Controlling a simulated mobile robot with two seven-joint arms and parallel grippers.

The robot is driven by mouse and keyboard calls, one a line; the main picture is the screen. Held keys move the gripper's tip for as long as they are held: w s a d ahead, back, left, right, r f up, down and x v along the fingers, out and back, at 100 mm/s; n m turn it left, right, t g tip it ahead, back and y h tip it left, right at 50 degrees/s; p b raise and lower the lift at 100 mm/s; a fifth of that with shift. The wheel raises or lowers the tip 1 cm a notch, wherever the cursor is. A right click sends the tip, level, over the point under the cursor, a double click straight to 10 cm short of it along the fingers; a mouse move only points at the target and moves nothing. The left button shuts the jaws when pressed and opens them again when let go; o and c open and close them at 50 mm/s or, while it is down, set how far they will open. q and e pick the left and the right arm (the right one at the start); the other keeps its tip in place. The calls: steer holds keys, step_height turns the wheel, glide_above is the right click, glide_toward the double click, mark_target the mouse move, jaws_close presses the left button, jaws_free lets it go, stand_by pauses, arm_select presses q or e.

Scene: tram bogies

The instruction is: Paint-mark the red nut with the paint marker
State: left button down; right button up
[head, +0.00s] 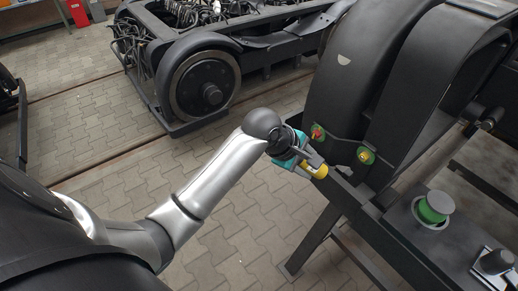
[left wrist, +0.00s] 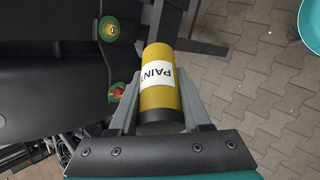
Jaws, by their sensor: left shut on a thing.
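My left gripper (head: 312,164) is shut on the yellow paint marker (head: 319,172), beside the large black bogie housing. In the left wrist view the marker (left wrist: 156,80) lies between the two fingers (left wrist: 155,110), with a white label reading "PAINT". The red nut (head: 317,132) sits on a green round patch on the housing, just above and beyond the gripper. In the left wrist view the red nut (left wrist: 117,92) is left of the marker, apart from it. My right gripper is not in view.
A second nut (head: 366,156), yellowish on a green patch, sits right of the red one; it also shows in the left wrist view (left wrist: 110,29). A green cylinder with a grey top (head: 433,208) stands on the dark bench. Another bogie with a wheel (head: 203,88) stands behind.

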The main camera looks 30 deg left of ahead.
arm_select(q)
steer(key=a+f+m+g+y+p, duration=0.1)
steer(key=a+f+m+y+p, duration=0.2)
steer(key=a+m, duration=0.3)
steer(key=a+f+m+g+y+p, duration=0.1)
steer(key=a+f+m+y+p, duration=0.1)
steer(key=a+m, duration=0.4)
steer(key=shift+a+f+y+p, duration=0.4)
steer(key=shift+a+p, duration=0.45)
steer(key=shift+a, duration=0.25)
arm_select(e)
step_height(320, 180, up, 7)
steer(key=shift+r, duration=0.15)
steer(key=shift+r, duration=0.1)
arm_select(q)
steer(key=shift+r+p, duration=0.15)
steer(key=shift+p, duration=0.3)
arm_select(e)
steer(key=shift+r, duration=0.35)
